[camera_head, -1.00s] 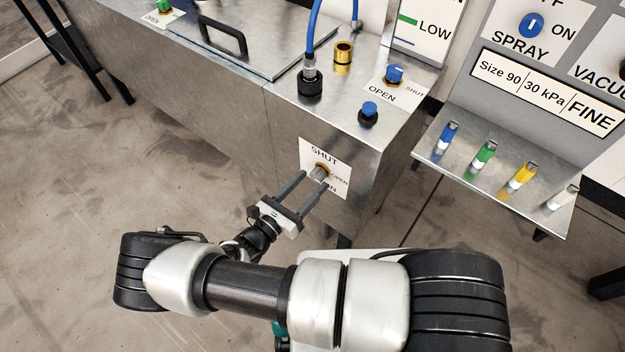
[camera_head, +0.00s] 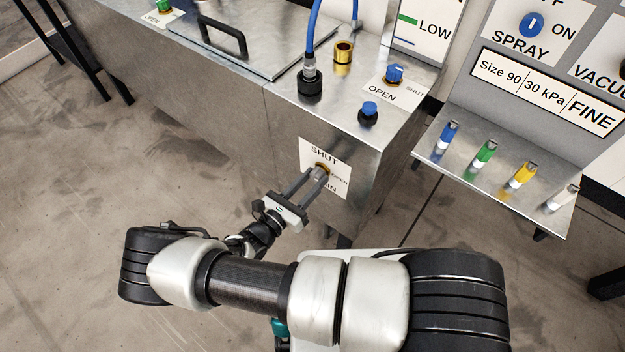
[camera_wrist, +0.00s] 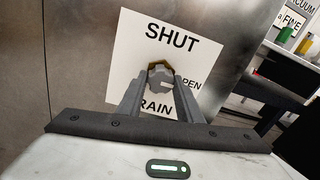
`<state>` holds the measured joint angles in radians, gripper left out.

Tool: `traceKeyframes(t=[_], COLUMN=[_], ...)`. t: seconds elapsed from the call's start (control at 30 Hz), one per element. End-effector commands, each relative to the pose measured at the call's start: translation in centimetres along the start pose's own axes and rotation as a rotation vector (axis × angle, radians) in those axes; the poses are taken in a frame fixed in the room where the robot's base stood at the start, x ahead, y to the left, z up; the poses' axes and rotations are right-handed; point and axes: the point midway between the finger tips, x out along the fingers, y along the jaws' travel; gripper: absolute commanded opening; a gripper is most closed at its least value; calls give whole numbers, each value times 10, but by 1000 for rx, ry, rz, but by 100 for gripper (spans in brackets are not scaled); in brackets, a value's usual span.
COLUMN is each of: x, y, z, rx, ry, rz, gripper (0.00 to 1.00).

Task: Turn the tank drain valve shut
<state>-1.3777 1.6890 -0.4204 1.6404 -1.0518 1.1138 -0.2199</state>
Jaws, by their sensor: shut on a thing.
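The tank drain valve (camera_head: 323,168) is on the tank's front face, in the middle of a white label (camera_head: 337,158) reading SHUT at the top, OPEN at the right and part of DRAIN below. In the wrist view the valve's brass-coloured rim (camera_wrist: 159,65) shows above a grey knob (camera_wrist: 160,82) between the fingers. My gripper (camera_head: 316,178) reaches the valve from the lower left, its two fingers closed on the knob from both sides. It also shows in the wrist view (camera_wrist: 160,88). The fingers hide part of the knob, so I cannot tell which way its pointer is turned.
On the tank top are a blue knob (camera_head: 395,73) by an OPEN/SHUT label, a blue-capped fitting (camera_head: 369,112), a brass fitting (camera_head: 343,53) and a blue hose (camera_head: 312,35). A shelf with coloured vials (camera_head: 484,152) stands to the right.

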Motion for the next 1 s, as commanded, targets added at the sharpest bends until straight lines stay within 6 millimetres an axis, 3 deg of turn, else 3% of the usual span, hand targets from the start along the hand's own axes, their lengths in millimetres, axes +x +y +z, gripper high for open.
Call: traceKeyframes(t=[0.37, 1.0], x=[0, -1], y=[0, -2], z=[-3, -3], rx=[-215, -821], ry=[-3, -20], rz=[-2, -4], gripper=[10, 10])
